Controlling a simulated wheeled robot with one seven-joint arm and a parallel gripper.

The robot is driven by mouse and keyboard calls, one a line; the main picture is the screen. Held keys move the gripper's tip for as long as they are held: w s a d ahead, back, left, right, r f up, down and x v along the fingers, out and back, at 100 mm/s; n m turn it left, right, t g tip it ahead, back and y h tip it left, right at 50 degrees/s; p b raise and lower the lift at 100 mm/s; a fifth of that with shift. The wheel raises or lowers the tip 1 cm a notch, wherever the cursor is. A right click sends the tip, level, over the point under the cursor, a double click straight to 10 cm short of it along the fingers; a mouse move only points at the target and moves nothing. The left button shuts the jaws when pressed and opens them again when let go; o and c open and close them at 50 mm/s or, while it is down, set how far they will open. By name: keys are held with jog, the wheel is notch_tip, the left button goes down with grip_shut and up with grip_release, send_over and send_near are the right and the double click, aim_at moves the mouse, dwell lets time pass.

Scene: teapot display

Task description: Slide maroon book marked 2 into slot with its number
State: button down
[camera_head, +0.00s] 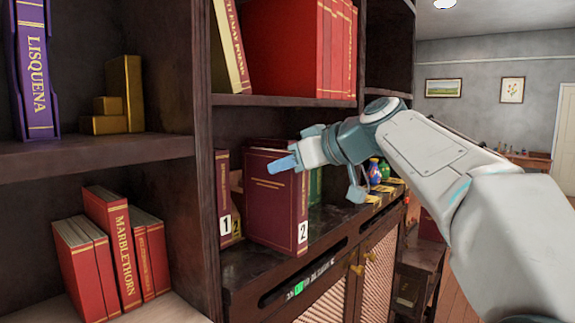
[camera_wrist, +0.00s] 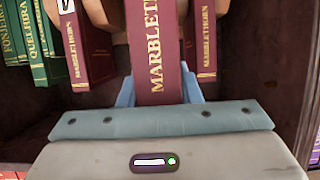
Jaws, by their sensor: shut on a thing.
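The maroon book marked 2 (camera_head: 272,208) stands upright on the middle shelf, its spine toward the room and a white 2 label low on it. My gripper (camera_head: 283,164) is shut on this book near its top, reaching in from the spine side, with one blue finger lying across the cover. In the wrist view the held book (camera_wrist: 152,45) shows a MARBLETHORN spine between both blue fingers. A thinner maroon book marked 1 (camera_head: 223,190) stands to its left.
Green books (camera_head: 315,187) stand just right of the held book; they also show in the wrist view (camera_wrist: 40,50). Maroon books flank it there, left (camera_wrist: 92,50) and right (camera_wrist: 206,40). Small coloured items (camera_head: 376,172) and yellow tags stand further right. A dark upright (camera_head: 202,150) bounds the left.

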jog(key=shift+w+a+r, duration=0.15)
jog(key=shift+a, duration=0.1)
dwell(0.5)
jog(key=shift+d+b, duration=0.25)
jog(key=shift+b, duration=0.65)
dwell(1.7)
jog(key=shift+a, duration=0.25)
dwell(0.3)
jog(key=shift+d, duration=0.15)
jog(key=shift+b, duration=0.45)
dwell(1.8)
